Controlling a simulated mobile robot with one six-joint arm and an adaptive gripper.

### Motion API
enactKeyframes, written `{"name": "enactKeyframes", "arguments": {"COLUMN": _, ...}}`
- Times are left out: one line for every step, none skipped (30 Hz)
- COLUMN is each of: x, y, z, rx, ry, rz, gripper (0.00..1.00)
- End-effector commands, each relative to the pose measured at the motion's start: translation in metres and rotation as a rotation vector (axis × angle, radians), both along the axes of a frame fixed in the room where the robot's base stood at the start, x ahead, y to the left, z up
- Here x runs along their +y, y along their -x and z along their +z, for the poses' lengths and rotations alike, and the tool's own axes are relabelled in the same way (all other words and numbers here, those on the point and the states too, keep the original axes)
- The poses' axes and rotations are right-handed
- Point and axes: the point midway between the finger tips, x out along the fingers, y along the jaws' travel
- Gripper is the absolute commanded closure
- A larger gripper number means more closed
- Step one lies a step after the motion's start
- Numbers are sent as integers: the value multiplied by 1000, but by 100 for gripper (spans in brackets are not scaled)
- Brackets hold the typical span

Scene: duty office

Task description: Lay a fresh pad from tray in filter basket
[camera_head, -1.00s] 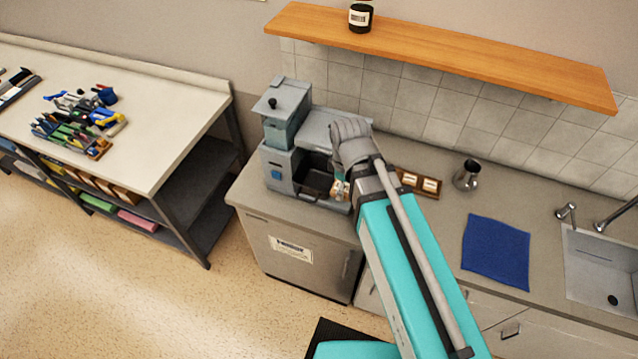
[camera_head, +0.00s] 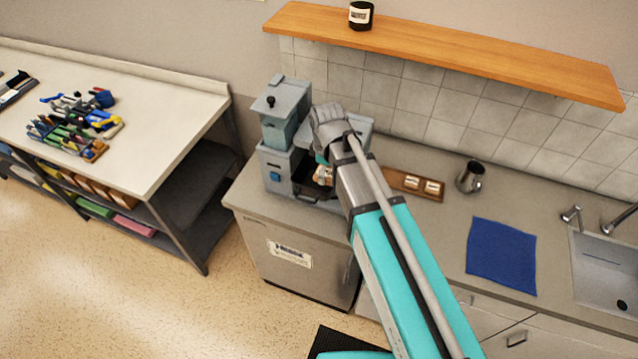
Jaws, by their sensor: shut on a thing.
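My gripper (camera_head: 323,172) is at the front opening of the grey coffee machine (camera_head: 284,125), with my arm reaching in from the lower right. It is shut on a small pale pad, mostly hidden by the fingers and wrist. The wooden tray (camera_head: 436,196) lies on the counter to the right of my wrist, with pale pads (camera_head: 431,187) on it; its left end is partly behind my arm. The filter basket cannot be made out clearly; the dark recess (camera_head: 303,186) of the machine shows just left of and below my gripper.
A metal jug (camera_head: 469,177) stands right of the tray. A blue cloth (camera_head: 502,256) lies on the counter before the sink (camera_head: 607,265). A wooden shelf (camera_head: 450,52) with a dark jar (camera_head: 360,15) hangs above. A workbench with tools (camera_head: 75,122) stands at left.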

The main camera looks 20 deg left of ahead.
Motion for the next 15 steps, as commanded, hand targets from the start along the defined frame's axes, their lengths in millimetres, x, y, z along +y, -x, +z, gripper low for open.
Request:
{"name": "enactKeyframes", "arguments": {"x": 4, "y": -5, "z": -10, "rx": 0, "ry": 0, "rz": 0, "gripper": 58}}
{"name": "enactKeyframes", "arguments": {"x": 6, "y": -6, "z": -13, "rx": 0, "ry": 0, "rz": 0, "gripper": 58}}
{"name": "enactKeyframes", "arguments": {"x": 8, "y": -8, "z": -17, "rx": 0, "ry": 0, "rz": -1, "gripper": 58}}
{"name": "enactKeyframes", "arguments": {"x": 9, "y": -10, "z": -20, "rx": 0, "ry": 0, "rz": -1, "gripper": 58}}
{"name": "enactKeyframes", "arguments": {"x": 11, "y": -12, "z": -23, "rx": 0, "ry": 0, "rz": -1, "gripper": 58}}
{"name": "enactKeyframes", "arguments": {"x": 13, "y": -14, "z": -27, "rx": 0, "ry": 0, "rz": -1, "gripper": 58}}
{"name": "enactKeyframes", "arguments": {"x": 15, "y": -16, "z": -30, "rx": 0, "ry": 0, "rz": -1, "gripper": 58}}
{"name": "enactKeyframes", "arguments": {"x": 17, "y": -17, "z": -33, "rx": 0, "ry": 0, "rz": -1, "gripper": 58}}
{"name": "enactKeyframes", "arguments": {"x": 19, "y": -20, "z": -36, "rx": 0, "ry": 0, "rz": -2, "gripper": 58}}
{"name": "enactKeyframes", "arguments": {"x": 20, "y": -21, "z": -39, "rx": 0, "ry": 0, "rz": -2, "gripper": 58}}
{"name": "enactKeyframes", "arguments": {"x": 22, "y": -22, "z": -41, "rx": 0, "ry": 0, "rz": -2, "gripper": 58}}
{"name": "enactKeyframes", "arguments": {"x": 23, "y": -24, "z": -44, "rx": 0, "ry": 0, "rz": -2, "gripper": 58}}
{"name": "enactKeyframes", "arguments": {"x": 24, "y": -25, "z": -45, "rx": 0, "ry": 0, "rz": -2, "gripper": 58}}
{"name": "enactKeyframes", "arguments": {"x": 25, "y": -26, "z": -47, "rx": 0, "ry": 0, "rz": -2, "gripper": 58}}
{"name": "enactKeyframes", "arguments": {"x": 26, "y": -27, "z": -48, "rx": 0, "ry": 0, "rz": -2, "gripper": 58}}
